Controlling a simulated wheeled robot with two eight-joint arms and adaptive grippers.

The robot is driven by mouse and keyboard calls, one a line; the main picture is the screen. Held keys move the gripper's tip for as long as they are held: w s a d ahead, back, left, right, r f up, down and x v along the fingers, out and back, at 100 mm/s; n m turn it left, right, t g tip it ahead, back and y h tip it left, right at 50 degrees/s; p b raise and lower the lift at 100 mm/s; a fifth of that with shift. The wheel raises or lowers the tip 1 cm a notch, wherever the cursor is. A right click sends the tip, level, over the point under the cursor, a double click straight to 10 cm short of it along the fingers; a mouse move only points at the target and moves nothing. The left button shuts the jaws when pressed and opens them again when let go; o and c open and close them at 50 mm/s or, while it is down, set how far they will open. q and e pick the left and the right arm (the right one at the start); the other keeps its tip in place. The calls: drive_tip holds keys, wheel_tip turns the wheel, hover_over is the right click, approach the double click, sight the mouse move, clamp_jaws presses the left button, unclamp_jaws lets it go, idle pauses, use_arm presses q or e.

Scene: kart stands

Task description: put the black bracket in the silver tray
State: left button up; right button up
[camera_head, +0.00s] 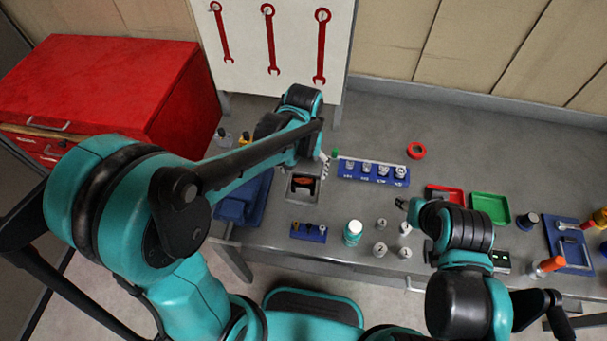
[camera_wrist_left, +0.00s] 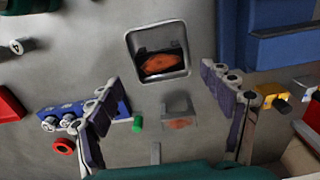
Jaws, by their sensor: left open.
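The silver tray (camera_head: 303,199) stands on the grey bench, and it also shows in the left wrist view (camera_wrist_left: 186,72). Inside it lie something black and an orange piece (camera_wrist_left: 162,63). I cannot tell for sure whether the black part is the bracket, and I see no bracket elsewhere. My left gripper (camera_head: 322,169) is beside the tray's upper right in the head view. Its fingers in the wrist view (camera_wrist_left: 160,78) are spread apart, with nothing held between them. My right gripper (camera_head: 402,204) is small and partly hidden by its arm, so its jaw state is unclear.
A blue socket rack (camera_head: 372,178) is right of my left gripper. A small blue holder (camera_head: 308,233), a teal-white bottle (camera_head: 352,231) and several metal parts stand nearer the front. Red (camera_head: 444,193) and green (camera_head: 490,208) trays lie right. A red cabinet (camera_head: 110,85) is left.

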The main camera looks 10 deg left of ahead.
sight(304, 181)
use_arm(q)
wheel_tip(304, 181, up, 5)
drive_tip(key=p, duration=0.1)
drive_tip(key=s+a+r+t, duration=0.5)
drive_tip(key=s+a+t, duration=0.2)
drive_tip(key=s+a, duration=0.1)
drive_tip(key=shift+s+a+r, duration=0.15)
drive_tip(key=shift+s+a, duration=0.2)
drive_tip(key=shift+s, duration=0.55)
wheel_tip(304, 181, down, 6)
drive_tip(key=b, duration=0.5)
drive_tip(key=shift+r, duration=0.1)
